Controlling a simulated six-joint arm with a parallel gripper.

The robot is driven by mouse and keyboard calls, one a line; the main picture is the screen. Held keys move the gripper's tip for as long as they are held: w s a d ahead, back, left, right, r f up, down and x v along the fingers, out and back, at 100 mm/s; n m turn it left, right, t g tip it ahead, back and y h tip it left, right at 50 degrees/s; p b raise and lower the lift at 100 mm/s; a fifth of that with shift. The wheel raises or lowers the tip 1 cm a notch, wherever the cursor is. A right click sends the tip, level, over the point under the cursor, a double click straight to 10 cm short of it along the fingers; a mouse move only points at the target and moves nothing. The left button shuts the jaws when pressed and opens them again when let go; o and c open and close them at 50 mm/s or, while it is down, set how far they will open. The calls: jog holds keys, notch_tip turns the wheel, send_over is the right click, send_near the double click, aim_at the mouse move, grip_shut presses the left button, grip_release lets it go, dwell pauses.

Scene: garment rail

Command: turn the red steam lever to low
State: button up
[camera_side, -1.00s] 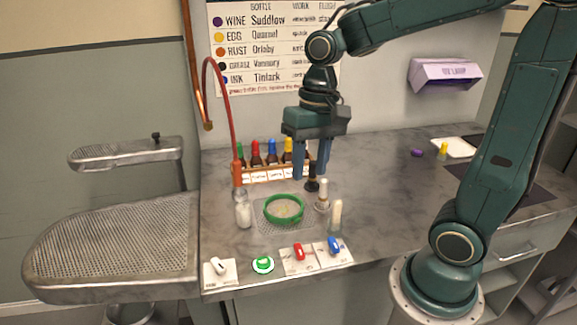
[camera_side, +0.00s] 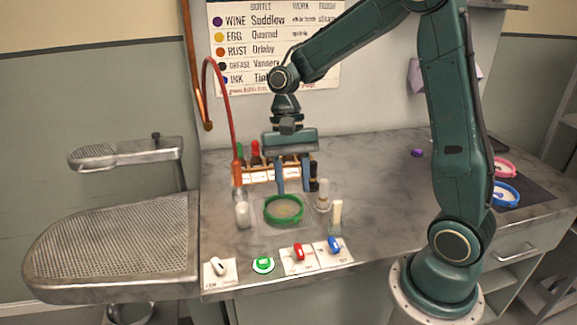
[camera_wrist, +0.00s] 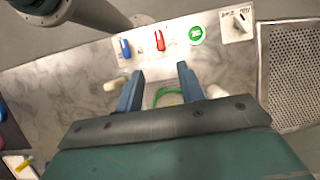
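The red steam lever (camera_side: 298,252) sits on a white plate (camera_side: 304,263) at the front edge of the counter, between the green button and the blue lever. It also shows in the wrist view (camera_wrist: 159,41), standing nearly upright in that picture. The label text on its plate is too small to read. My gripper (camera_side: 293,190) points down above the green ring, behind the levers and well apart from them. In the wrist view its two blue fingers (camera_wrist: 160,76) are spread with nothing held between them.
A blue lever (camera_side: 334,244), a green button (camera_side: 263,264) and a white knob (camera_side: 219,266) line the front edge. Below my gripper are a green ring (camera_side: 284,209) and small bottles (camera_side: 322,195). A bottle rack (camera_side: 262,173) stands behind. A perforated board (camera_side: 115,245) is at left.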

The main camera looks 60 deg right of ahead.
aim_at(299, 247)
jog(key=x, duration=1.3)
jog(key=shift+s+a+f, duration=0.1)
jog(key=shift+f, duration=0.2)
grip_shut()
